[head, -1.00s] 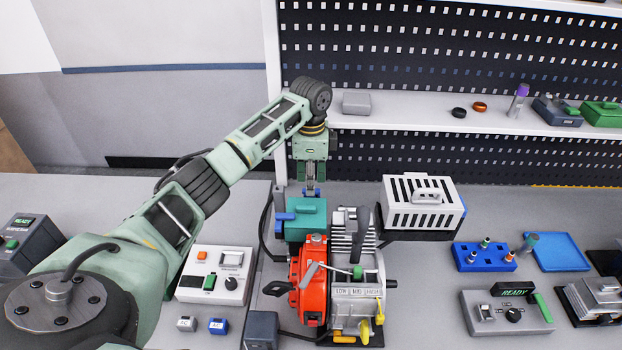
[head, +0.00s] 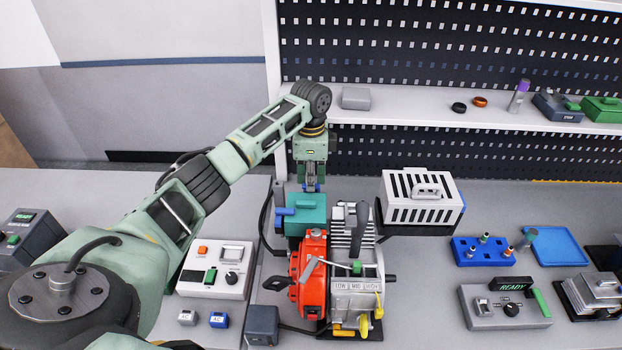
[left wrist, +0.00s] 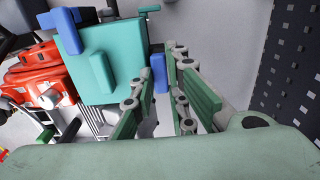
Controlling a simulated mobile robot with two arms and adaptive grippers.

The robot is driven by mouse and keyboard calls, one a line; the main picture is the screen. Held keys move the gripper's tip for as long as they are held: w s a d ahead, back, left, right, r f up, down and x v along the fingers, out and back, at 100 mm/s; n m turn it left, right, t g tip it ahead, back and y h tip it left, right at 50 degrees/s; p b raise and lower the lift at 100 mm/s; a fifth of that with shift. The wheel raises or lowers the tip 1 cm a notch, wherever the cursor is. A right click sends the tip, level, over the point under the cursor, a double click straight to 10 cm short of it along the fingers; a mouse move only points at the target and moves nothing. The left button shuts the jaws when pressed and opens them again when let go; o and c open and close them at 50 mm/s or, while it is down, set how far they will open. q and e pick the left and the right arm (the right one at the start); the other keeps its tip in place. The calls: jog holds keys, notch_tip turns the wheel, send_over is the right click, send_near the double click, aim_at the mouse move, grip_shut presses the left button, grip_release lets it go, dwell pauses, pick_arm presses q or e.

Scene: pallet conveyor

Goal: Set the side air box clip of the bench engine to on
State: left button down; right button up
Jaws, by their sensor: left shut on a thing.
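The bench engine (head: 313,270) stands on the bench, with a red housing and grey finned cylinder. Its teal air box (head: 312,222) sits at the back left and fills the upper middle of the left wrist view (left wrist: 112,60). One blue clip (head: 284,211) shows on the box's left face. Another blue clip (left wrist: 160,73) is on the box's side facing my gripper. My left gripper (head: 312,186) points down behind the box. In the left wrist view its fingertips (left wrist: 160,78) are shut on that side clip; fingers partly hide it. My right gripper is not in view.
A white slotted box (head: 410,212) stands close right of the engine. A white control box (head: 214,283) is to the left, a READY panel (head: 505,311) to the right. A shelf (head: 420,118) and perforated wall rise behind my gripper.

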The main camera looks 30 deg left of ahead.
pick_arm(q)
jog(key=shift+n, duration=0.3)
jog(key=n, duration=0.4)
jog(key=shift+s+d, duration=0.2)
jog(key=shift+d, duration=0.05)
jog(key=n, duration=0.4)
jog(key=d+n, duration=0.1)
jog(key=n, duration=0.8)
jog(key=shift+d+r, duration=0.2)
jog(key=shift+d, duration=0.05)
jog(key=shift+w+n, duration=0.1)
jog(key=shift+n, duration=0.2)
jog(key=c, duration=1.9)
grip_release()
jog(key=shift+c, duration=0.2)
jog(key=shift+o, duration=1.1)
jog(key=shift+f, duration=0.1)
